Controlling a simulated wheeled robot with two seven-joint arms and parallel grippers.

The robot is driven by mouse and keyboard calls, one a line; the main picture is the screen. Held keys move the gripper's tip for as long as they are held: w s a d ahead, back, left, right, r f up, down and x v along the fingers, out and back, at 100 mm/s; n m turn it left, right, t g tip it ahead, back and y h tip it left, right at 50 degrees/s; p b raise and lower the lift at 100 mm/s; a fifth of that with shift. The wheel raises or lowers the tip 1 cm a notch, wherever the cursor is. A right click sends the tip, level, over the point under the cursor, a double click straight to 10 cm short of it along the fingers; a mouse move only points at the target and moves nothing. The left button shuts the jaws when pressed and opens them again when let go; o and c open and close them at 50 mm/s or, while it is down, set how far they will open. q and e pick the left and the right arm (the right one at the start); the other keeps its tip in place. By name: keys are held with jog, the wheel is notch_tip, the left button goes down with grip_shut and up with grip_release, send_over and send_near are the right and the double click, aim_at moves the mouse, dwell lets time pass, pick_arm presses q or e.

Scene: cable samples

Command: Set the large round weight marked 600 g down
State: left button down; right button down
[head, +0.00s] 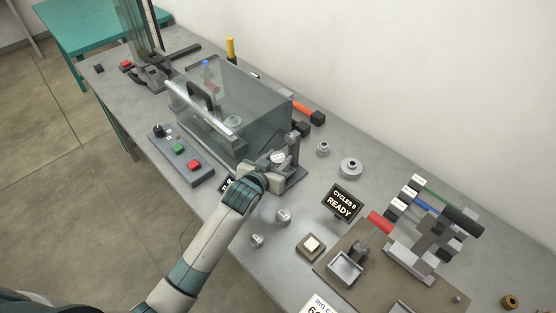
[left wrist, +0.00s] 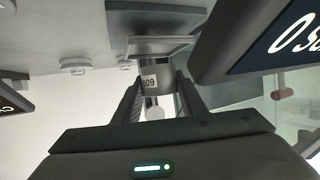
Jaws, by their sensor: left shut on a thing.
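My left gripper (head: 277,163) is at the right end of the clear-lidded box. It is shut on the large round weight (head: 278,157), mostly hidden by the gripper in the head view. My right gripper is not in view.
Loose weights stand on the bench, including a wide one (head: 350,168) and a small one (head: 283,216). The clear-lidded box (head: 230,105) is beside my gripper. A READY display (head: 342,202) and a cable fixture (head: 415,255) stand to the right. A dark display (left wrist: 290,40) is near the wrist.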

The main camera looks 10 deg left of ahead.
pick_arm(q)
jog(key=shift+f, duration=0.45)
jog(key=shift+f, duration=0.65)
